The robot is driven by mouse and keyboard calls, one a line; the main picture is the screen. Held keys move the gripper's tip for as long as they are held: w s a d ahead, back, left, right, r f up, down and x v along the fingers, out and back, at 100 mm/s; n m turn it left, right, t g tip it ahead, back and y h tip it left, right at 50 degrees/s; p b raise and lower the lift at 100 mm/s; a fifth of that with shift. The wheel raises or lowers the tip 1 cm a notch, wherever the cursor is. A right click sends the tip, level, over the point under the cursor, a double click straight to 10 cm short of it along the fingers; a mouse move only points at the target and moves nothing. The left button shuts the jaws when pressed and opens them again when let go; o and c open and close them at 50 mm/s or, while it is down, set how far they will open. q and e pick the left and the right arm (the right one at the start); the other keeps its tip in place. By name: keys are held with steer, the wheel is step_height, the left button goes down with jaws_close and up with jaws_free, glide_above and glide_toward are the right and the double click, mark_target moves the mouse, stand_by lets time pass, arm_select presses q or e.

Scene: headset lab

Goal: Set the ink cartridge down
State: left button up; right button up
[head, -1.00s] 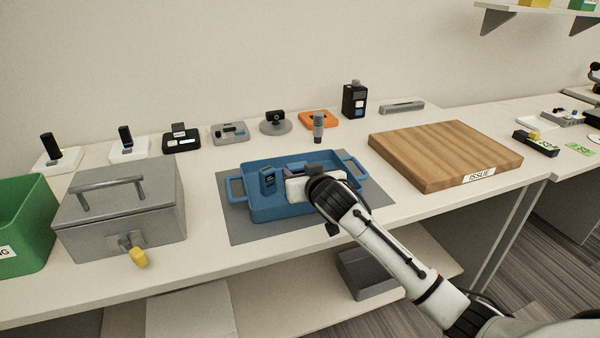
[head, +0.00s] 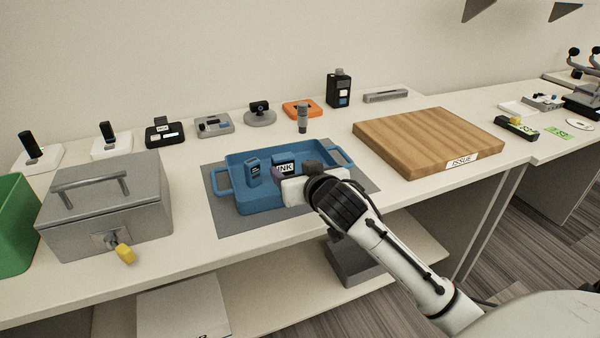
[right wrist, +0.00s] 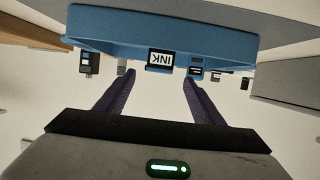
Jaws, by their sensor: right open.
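The ink cartridge (head: 284,165), dark with a white INK label, is in the blue tray (head: 232,196) towards its back middle. In the right wrist view the cartridge (right wrist: 160,59) shows upside down, beyond and between the two fingertips, apart from both. My right gripper (right wrist: 160,76) is open and empty. In the head view the right gripper (head: 281,178) reaches over the tray's front right side, and its body hides part of the tray. A dark blue device (head: 253,172) stands upright in the tray, left of the cartridge. My left gripper is out of view.
The tray sits on a grey mat (head: 224,222). A grey lockbox (head: 105,210) with a yellow-tagged key stands left; a wooden ISSUE board (head: 425,138) lies right. Several small devices line the back, and a grey cylinder (head: 302,120) stands behind the tray.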

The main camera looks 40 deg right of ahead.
steer(key=shift+v, duration=1.85)
